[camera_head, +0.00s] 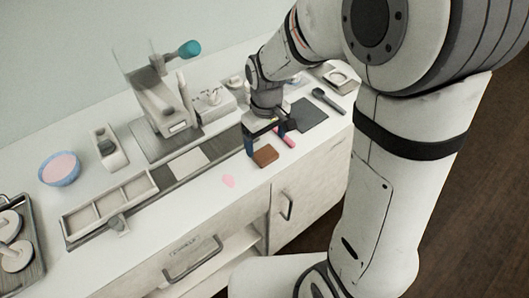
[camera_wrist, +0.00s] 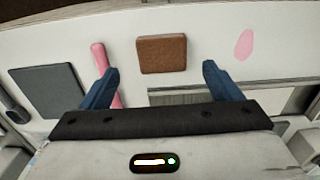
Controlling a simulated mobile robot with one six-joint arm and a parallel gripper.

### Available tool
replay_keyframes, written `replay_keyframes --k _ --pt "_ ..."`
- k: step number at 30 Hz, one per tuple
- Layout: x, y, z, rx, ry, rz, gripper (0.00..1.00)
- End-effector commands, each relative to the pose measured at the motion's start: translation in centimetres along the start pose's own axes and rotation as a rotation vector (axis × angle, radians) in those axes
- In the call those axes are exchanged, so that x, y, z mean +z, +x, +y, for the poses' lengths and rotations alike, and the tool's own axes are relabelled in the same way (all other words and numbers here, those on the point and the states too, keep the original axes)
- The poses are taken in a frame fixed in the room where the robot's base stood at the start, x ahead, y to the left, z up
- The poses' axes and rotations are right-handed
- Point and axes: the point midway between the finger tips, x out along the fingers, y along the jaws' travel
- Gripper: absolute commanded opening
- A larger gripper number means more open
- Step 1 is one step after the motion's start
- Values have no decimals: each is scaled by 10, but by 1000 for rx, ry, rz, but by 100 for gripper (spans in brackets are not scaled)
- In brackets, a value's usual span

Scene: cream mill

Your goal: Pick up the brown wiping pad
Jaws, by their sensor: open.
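The brown wiping pad (camera_head: 265,156) lies flat on the white counter near its front edge in the head view. In the wrist view the brown pad (camera_wrist: 162,54) is a rounded rectangle at upper middle, between and beyond the two blue fingertips. My gripper (camera_head: 264,143) is above the counter, close to the pad in the head view. In the wrist view my gripper (camera_wrist: 160,75) is open with nothing between its fingers. The gap between the fingers looks wider than the pad. The exact height above the pad is hard to tell.
A pink stick (camera_wrist: 101,66) lies beside the pad, partly behind one finger. A dark grey square (camera_wrist: 50,90) lies past it. A pink flat patch (camera_wrist: 244,44) lies on the other side. A sectioned tray (camera_head: 110,205) stands left; a blue bowl (camera_head: 60,168) is behind it.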

Motion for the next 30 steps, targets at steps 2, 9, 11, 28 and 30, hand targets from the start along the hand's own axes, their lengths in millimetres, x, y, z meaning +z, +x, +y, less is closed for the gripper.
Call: replay_keyframes --k 2,9,11,28,30 --pt "2 11 -2 -1 0 -5 85" --pt "2 42 -4 -1 2 -3 85" --pt "2 45 -4 0 2 -1 85" --pt "2 45 -3 0 3 0 56" --pt "2 45 -3 0 4 0 50"
